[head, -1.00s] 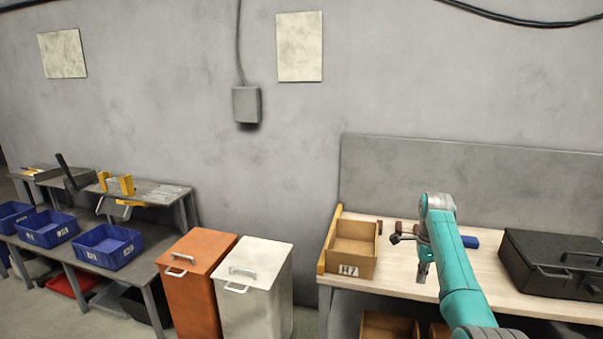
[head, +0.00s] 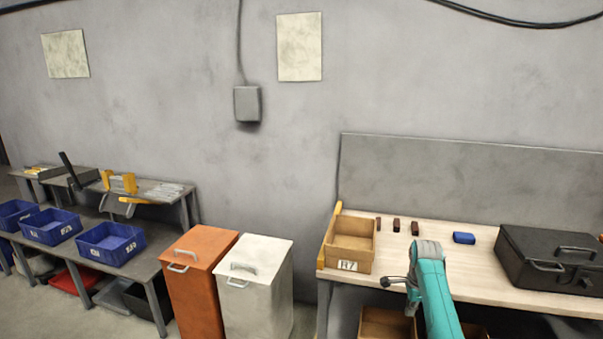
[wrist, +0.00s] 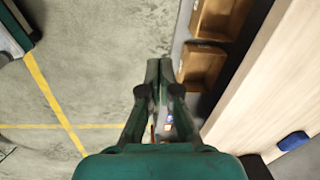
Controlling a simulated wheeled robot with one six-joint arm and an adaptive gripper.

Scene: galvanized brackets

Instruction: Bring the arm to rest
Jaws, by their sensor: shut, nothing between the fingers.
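My arm (head: 434,300) shows in the head view at the lower right, bent in front of the wooden bench top (head: 480,265). Its end is hidden there behind and below the arm. In the wrist view my gripper (wrist: 159,85) points down over the grey floor (wrist: 90,60), with its fingers together and nothing between them. The bench edge lies to its right in that view, apart from the fingers.
Wooden boxes (wrist: 205,67) sit below the bench.

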